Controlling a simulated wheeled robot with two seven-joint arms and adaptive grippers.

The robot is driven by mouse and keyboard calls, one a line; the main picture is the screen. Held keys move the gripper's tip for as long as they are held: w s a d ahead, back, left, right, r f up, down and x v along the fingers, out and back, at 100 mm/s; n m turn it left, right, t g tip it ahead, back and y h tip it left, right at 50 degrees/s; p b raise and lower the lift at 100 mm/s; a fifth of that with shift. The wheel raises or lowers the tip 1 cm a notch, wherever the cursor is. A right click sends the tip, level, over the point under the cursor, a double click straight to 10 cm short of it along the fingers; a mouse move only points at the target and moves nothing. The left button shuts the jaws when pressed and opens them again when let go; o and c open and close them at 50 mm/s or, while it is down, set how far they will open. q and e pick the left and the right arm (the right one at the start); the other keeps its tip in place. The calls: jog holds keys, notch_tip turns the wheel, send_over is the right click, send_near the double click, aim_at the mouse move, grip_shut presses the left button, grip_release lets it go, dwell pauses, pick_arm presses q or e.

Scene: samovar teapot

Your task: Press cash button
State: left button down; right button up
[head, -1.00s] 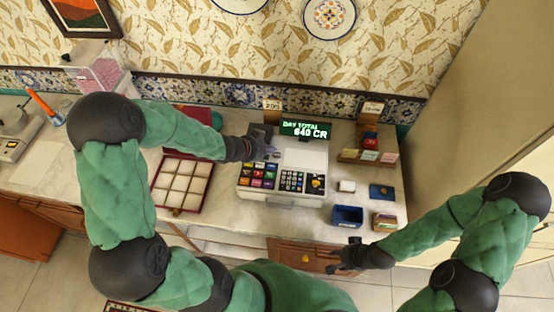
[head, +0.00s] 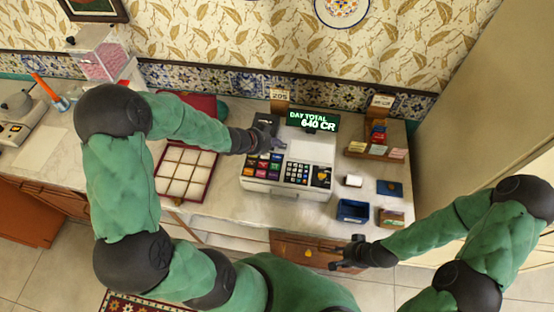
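The cash register (head: 289,182) stands on the counter, with a coloured key block (head: 263,166) at left and a dark keypad (head: 297,173) at right. Its green-lit display (head: 312,121) reads "DAY TOTAL 640 CR". I cannot read any key label, so I cannot tell which is the cash button. My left gripper (head: 276,143) is over the register's upper left, just above the coloured keys. Its fingers are too small to tell open from shut, and contact is unclear. My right gripper (head: 340,254) hangs before the counter's front edge, below the register, with fingers apart and nothing between them.
A divided tray (head: 183,173) lies left of the register. A blue bin (head: 352,211), a small white item (head: 353,181) and a dark blue item (head: 390,188) sit to its right. A wooden card rack (head: 373,151) stands behind them.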

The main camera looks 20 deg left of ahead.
pick_arm(q)
jog(key=b, duration=0.4)
send_over(275, 158)
notch_tip(275, 158, down, 4)
jog(key=shift+f, duration=0.25)
jog(key=shift+w+f+b, duration=0.1)
jog(key=shift+f+b, duration=0.3)
jog(key=shift+f, duration=0.35)
jog(key=shift+f, duration=0.15)
jog(key=shift+f+b, duration=0.25)
jog(key=shift+b, duration=0.05)
